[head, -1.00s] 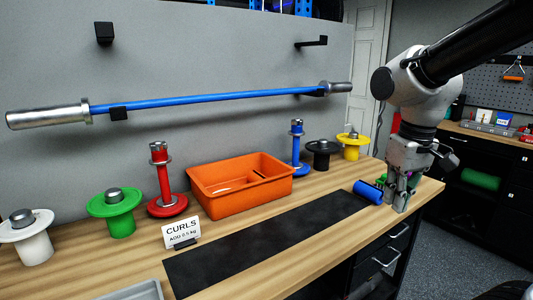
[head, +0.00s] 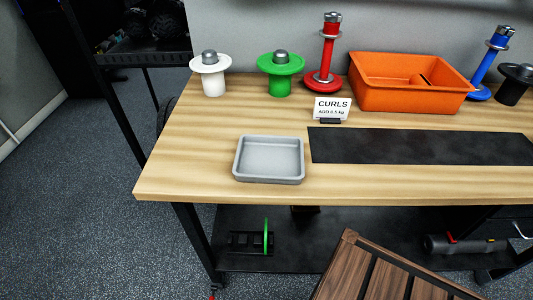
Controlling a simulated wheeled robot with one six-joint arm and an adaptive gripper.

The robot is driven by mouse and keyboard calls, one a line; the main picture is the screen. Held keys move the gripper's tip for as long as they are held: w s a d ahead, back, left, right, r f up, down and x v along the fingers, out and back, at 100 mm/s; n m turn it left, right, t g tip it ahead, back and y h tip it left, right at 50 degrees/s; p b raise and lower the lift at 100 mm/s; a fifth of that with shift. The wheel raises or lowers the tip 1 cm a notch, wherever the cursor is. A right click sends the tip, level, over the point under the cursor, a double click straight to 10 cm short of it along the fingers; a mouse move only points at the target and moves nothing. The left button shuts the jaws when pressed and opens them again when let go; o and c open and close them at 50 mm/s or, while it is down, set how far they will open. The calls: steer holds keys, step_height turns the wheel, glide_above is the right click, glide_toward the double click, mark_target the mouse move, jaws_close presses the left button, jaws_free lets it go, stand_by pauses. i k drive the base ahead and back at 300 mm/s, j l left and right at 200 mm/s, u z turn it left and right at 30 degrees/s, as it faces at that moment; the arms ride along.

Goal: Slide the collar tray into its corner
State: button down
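A shallow grey tray (head: 270,179) lies flat and empty on the wooden bench top (head: 200,135), near the front edge and left of the black mat. It is apart from the bench's left front corner, with bare wood between. An orange bin (head: 400,99) stands farther back to the right. No label shows which of them is the collar tray. My gripper is not in view now.
White (head: 212,78), green (head: 280,75) and red (head: 324,70) stands line the back. A CURLS sign (head: 332,108) stands by the black mat (head: 420,146). A slatted wooden thing (head: 375,275) is in front of the bench.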

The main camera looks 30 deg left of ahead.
mark_target(274, 159)
steer(key=j+u, duration=0.1)
steer(key=u, duration=1.45)
